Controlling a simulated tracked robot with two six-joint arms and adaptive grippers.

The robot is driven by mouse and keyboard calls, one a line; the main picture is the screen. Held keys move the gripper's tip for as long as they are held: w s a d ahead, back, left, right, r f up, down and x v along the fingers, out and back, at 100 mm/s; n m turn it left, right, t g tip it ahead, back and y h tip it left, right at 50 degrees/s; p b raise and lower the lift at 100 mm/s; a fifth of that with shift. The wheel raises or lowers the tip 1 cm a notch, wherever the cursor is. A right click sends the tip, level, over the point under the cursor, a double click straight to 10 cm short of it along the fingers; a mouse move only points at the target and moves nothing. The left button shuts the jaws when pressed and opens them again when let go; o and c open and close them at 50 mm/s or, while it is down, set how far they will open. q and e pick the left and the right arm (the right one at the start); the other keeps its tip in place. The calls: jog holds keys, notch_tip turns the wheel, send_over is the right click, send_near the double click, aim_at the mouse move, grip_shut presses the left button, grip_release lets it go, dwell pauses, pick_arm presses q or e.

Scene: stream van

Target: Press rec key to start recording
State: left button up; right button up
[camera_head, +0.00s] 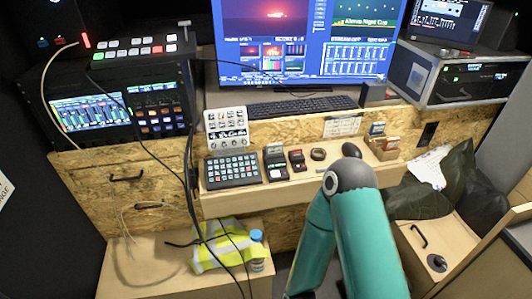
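No key can be read as rec at this size, so I cannot tell which one it is. A key panel (135,47) with white, green and red keys sits on top of the rack at the upper left. Below it, a black rack unit (158,112) has small screens and orange and blue lit buttons. A dark keypad (233,170) with pale keys lies on the wooden shelf, below a white panel of knobs (227,128). One teal arm of mine rises at the lower middle right. Neither gripper shows in the head view.
A keyboard (302,107) lies below the large monitor (305,40). Loose cables hang at the left.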

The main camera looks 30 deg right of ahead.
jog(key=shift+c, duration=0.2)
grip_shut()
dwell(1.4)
